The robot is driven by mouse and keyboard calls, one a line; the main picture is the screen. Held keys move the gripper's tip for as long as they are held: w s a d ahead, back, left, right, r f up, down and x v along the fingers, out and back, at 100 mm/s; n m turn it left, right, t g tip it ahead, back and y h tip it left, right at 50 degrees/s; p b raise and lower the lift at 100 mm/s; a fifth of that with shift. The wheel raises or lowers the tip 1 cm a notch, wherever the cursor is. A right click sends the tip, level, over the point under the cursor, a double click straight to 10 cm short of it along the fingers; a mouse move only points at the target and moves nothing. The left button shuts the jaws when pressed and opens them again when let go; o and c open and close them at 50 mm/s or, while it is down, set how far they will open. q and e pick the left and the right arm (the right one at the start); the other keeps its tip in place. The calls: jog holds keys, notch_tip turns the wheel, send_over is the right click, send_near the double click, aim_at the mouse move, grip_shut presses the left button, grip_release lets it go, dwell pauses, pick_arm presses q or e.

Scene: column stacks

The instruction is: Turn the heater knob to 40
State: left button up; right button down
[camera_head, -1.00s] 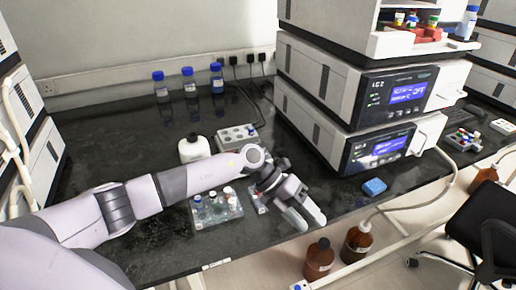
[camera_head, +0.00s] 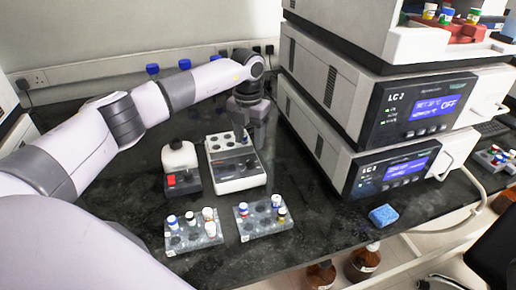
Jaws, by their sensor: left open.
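I cannot tell whether the fingers touch the heater. My right gripper is not in view.
Two vial racks (camera_head: 195,238) (camera_head: 262,228) stand in front. Stacked instruments (camera_head: 395,172) rise on the right, with a blue sponge (camera_head: 383,215) before them.

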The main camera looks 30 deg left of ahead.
aim_at(249, 160)
pick_arm(q)
jog(key=shift+s+f, duration=0.2)
jog(key=shift+f, duration=3.3)
grip_shut()
